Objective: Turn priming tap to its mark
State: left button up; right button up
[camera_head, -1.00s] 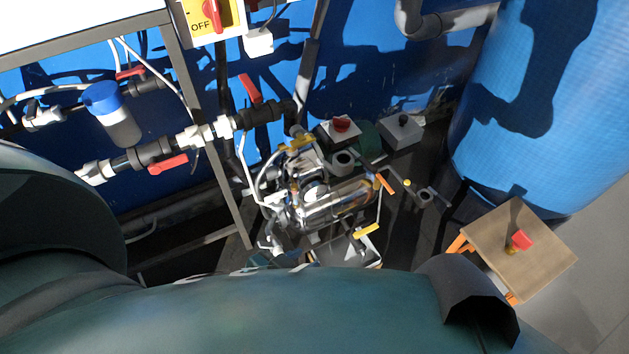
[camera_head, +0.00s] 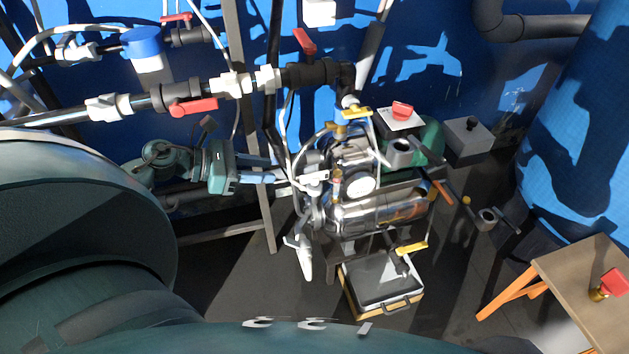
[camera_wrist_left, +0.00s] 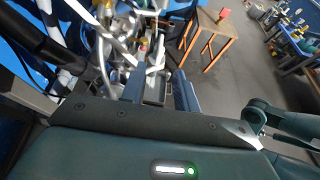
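My left gripper (camera_head: 275,168) reaches in from the left towards the shiny metal pump unit (camera_head: 375,213), its fingers just left of the unit's pipes. In the left wrist view, its two blue-grey fingers (camera_wrist_left: 160,92) stand apart with a gap between them. A white lever-like part (camera_wrist_left: 156,58) shows beyond this gap; I cannot tell if they touch. The unit carries a yellow-handled tap (camera_head: 357,113) on top and another yellow handle (camera_head: 412,247) at its lower right. A white part (camera_head: 304,257) hangs at its lower left. I cannot tell which is the priming tap, and no mark is readable. My right gripper is not in view.
A pipe with red-handled valves (camera_head: 192,107) crosses the upper left, beside a grey frame post (camera_head: 262,205). A case (camera_head: 383,278) lies on the floor below the unit. A wooden stool (camera_head: 580,290) stands at right, near a large blue tank (camera_head: 580,140).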

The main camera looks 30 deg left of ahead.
aim_at(312, 174)
pick_arm(q)
jog(key=b+x, duration=0.1)
jog(key=x, duration=1.1)
jog(key=shift+w+d+f, duration=0.1)
jog(key=shift+w+d, duration=0.15)
jog(key=shift+c, duration=0.4)
grip_shut()
